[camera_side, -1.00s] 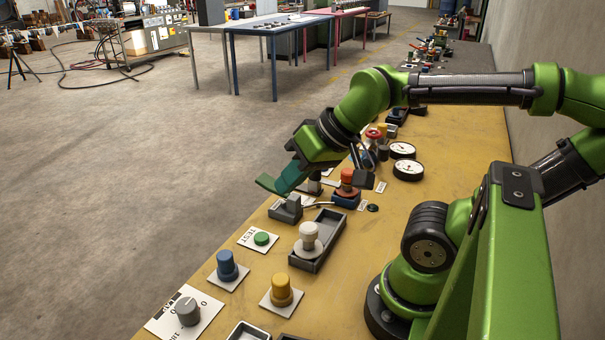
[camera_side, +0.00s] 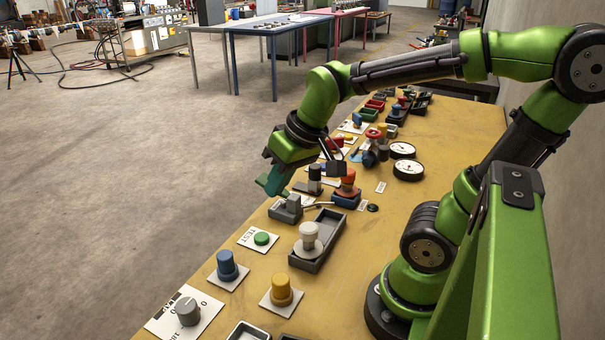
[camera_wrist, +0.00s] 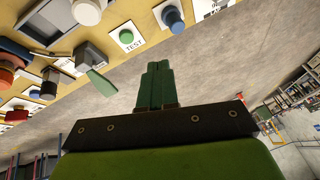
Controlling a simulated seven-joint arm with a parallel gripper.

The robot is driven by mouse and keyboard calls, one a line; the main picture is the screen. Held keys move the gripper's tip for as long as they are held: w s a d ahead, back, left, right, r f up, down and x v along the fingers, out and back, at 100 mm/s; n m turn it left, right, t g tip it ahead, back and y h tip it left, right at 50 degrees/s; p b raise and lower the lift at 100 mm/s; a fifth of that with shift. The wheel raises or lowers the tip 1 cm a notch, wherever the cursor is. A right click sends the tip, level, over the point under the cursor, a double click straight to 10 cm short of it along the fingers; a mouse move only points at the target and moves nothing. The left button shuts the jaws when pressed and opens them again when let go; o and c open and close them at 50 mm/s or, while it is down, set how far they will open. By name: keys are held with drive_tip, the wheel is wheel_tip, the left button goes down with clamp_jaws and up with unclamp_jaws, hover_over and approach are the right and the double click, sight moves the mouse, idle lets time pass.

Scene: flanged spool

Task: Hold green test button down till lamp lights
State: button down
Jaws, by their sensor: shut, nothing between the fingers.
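The green test button (camera_side: 261,238) sits on a white plate marked TEST near the bench's left edge. It also shows at the top of the wrist view (camera_wrist: 126,37). My gripper (camera_side: 272,184) is shut and empty, its teal fingers slanting down at the bench's left edge, beyond the button and apart from it. In the wrist view the closed fingers (camera_wrist: 158,68) show against the floor, below and right of the button. I cannot pick out which part is the lamp, and see none clearly lit.
A grey block with a lever (camera_side: 287,208) stands between my gripper and the button. A white flanged spool (camera_side: 309,236) stands in a grey tray (camera_side: 324,254). A blue knob (camera_side: 227,264) and a yellow knob (camera_side: 281,289) stand nearer the camera. Open floor lies left.

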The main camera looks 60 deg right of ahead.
drive_tip(key=w+d+f+n+g, duration=0.2)
drive_tip(key=w+d+f+n, duration=0.1)
drive_tip(key=w+n, duration=0.25)
drive_tip(key=n+g+h, duration=0.1)
drive_tip(key=n+g, duration=0.2)
drive_tip(key=n, duration=1.1)
hover_over(261, 237)
wheel_tip(261, 237, down, 3)
drive_tip(key=shift+r+n, duration=0.25)
drive_tip(key=shift+n, duration=0.4)
wheel_tip(261, 237, down, 14)
drive_tip(key=shift+f, duration=0.1)
